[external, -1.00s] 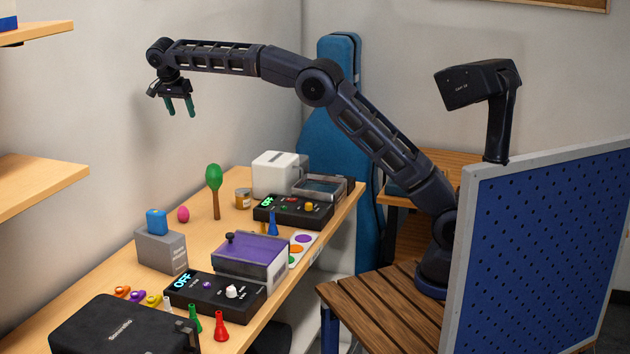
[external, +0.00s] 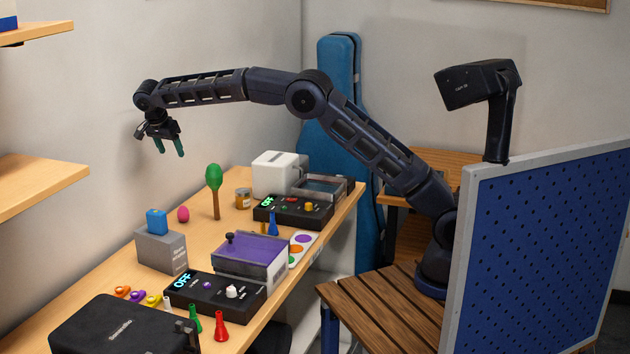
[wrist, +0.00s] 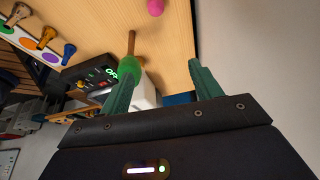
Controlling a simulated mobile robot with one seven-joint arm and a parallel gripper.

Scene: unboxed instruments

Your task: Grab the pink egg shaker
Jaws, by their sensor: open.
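The pink egg shaker (external: 183,214) stands on the wooden table near the wall, between a grey box with a blue top and a green maraca. It also shows at the top edge of the wrist view (wrist: 155,7), partly cut off. My gripper (external: 169,148) is open and empty, with green fingers pointing down. It hangs in the air above the table, higher than the egg and apart from it. In the wrist view, the gripper fingers (wrist: 160,85) are spread, and the egg lies beyond their tips.
The green maraca (external: 214,178) stands upright right of the egg, and the grey box (external: 161,252) with a blue block (external: 157,222) is in front of it. The wall is close behind.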

